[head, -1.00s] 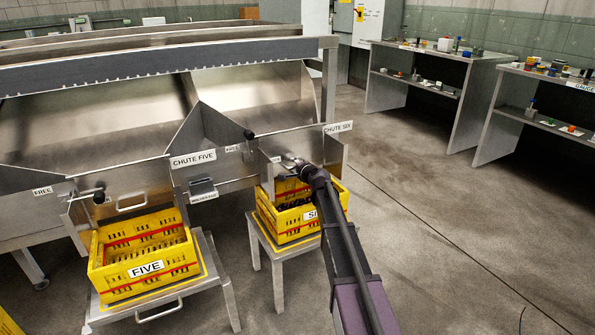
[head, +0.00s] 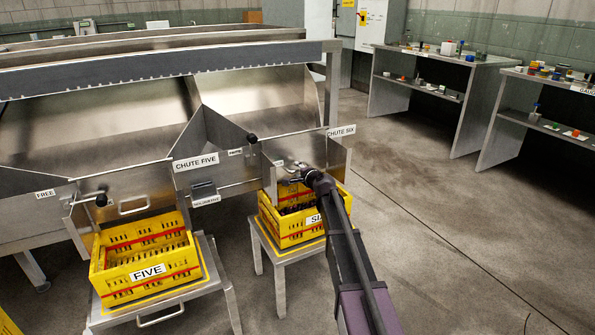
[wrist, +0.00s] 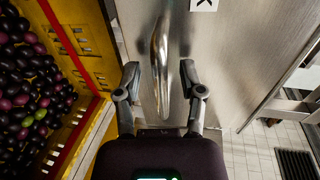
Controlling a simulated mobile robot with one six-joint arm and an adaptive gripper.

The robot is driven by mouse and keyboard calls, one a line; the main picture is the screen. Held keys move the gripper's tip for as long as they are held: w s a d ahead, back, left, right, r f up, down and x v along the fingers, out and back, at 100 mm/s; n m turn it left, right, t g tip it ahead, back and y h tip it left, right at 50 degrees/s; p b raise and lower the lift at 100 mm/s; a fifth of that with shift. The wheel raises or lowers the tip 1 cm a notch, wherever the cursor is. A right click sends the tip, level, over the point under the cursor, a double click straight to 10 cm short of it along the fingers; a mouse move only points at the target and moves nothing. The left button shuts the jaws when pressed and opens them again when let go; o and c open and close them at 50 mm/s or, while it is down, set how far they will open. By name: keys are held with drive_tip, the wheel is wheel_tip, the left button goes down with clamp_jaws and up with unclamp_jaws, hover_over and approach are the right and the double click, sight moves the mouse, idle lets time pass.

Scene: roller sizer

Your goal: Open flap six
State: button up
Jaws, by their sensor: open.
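Chute six's flap (head: 294,151) is a steel plate at the chute's mouth, under the CHUTE SIX label (head: 341,131). It also fills the middle of the wrist view (wrist: 235,60). Its bar handle (wrist: 160,55) stands between the two fingers of my gripper (wrist: 160,85). The fingers are apart, one on each side of the handle, with gaps visible. In the head view my gripper (head: 292,171) is at the flap, and my arm hides part of it and the crate. A black knob (head: 251,138) sits at the flap's upper left.
Yellow crate six (head: 285,241) stands on a stool below the chute; the wrist view shows dark olives (wrist: 35,85) in it. Yellow crate five (head: 115,290) stands to the left. Open floor (head: 450,240) lies to the right, before two benches.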

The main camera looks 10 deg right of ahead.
drive_tip(key=r+p+v, duration=0.2)
drive_tip(key=p+v, duration=0.2)
drive_tip(key=v, duration=1)
drive_tip(key=shift+p, duration=0.3)
idle(1.4)
drive_tip(key=shift+d, duration=0.1)
